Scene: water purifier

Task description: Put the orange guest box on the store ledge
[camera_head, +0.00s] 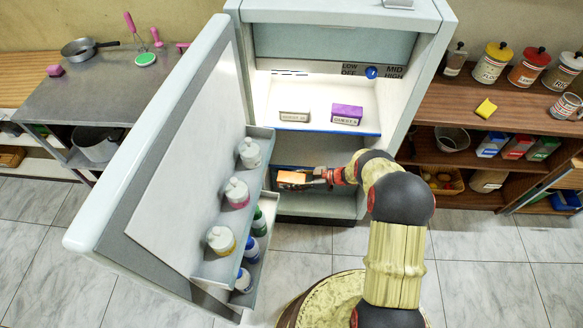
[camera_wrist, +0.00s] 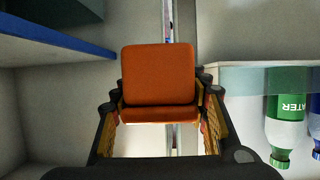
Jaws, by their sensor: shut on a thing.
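My gripper (camera_head: 307,180) is shut on the orange guest box (camera_head: 291,177), in front of the lower part of the open white cabinet (camera_head: 433,50). In the wrist view the orange box (camera_wrist: 160,75) sits between the two fingers of my gripper (camera_wrist: 158,103), with its broad face showing. The box is below the blue-edged upper shelf (camera_head: 318,128) in the head view. That shelf bears a purple labelled box (camera_head: 347,114) and a beige labelled box (camera_head: 295,116). I cannot tell which surface is the store ledge.
The cabinet door (camera_head: 150,165) stands open at left, its racks holding several bottles (camera_head: 221,240). The wrist view shows a green bottle (camera_wrist: 286,108) close at right and a blue shelf edge (camera_wrist: 60,34) at upper left. A wooden shelf unit (camera_head: 455,100) stands at right.

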